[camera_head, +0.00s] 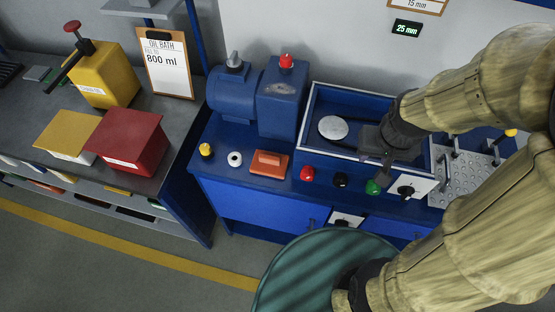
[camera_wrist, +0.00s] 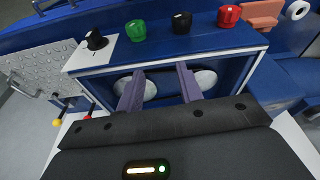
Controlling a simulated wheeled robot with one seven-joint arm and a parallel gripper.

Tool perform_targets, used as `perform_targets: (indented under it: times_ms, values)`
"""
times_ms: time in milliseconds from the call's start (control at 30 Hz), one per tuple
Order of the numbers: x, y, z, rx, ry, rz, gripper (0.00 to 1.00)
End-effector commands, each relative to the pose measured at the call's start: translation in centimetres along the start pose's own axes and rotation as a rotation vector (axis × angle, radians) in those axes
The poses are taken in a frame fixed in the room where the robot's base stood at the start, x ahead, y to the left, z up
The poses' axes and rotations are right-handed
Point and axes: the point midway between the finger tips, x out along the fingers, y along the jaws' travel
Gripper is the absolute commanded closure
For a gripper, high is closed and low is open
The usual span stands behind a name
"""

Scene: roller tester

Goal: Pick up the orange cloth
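The orange cloth (camera_head: 269,163) lies as a small folded, block-like piece on the blue bench top, left of the red button. My gripper (camera_head: 382,158) is over the blue-walled tray at the right of the bench, well to the right of the cloth. In the wrist view, the two fingers of my gripper (camera_wrist: 160,82) stand apart with nothing held between them. Round metal discs show below and beside the fingers.
A white ring (camera_head: 235,159) and a yellow knob (camera_head: 206,149) sit left of the cloth. A blue machine housing (camera_head: 282,105) stands behind it. Red (camera_head: 307,174), black (camera_head: 341,180) and green (camera_head: 373,187) buttons line the tray's front. The tray's raised rim (camera_head: 312,105) borders my gripper.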

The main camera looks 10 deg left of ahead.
Motion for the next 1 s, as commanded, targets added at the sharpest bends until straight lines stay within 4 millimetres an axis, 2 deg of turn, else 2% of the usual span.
perform_targets:
  times_ms: [233, 467, 667, 1000]
  values:
    - [0.0, 0.0, 0.0, 0.000, 0.000, 0.000, 0.62]
    - [0.1, -1.0, -0.7, 0.004, -0.010, -0.011, 0.17]
    - [0.7, -4.5, -2.5, 0.023, -0.048, -0.035, 0.15]
    - [2.0, -13.1, -5.0, 0.061, -0.111, -0.033, 0.15]
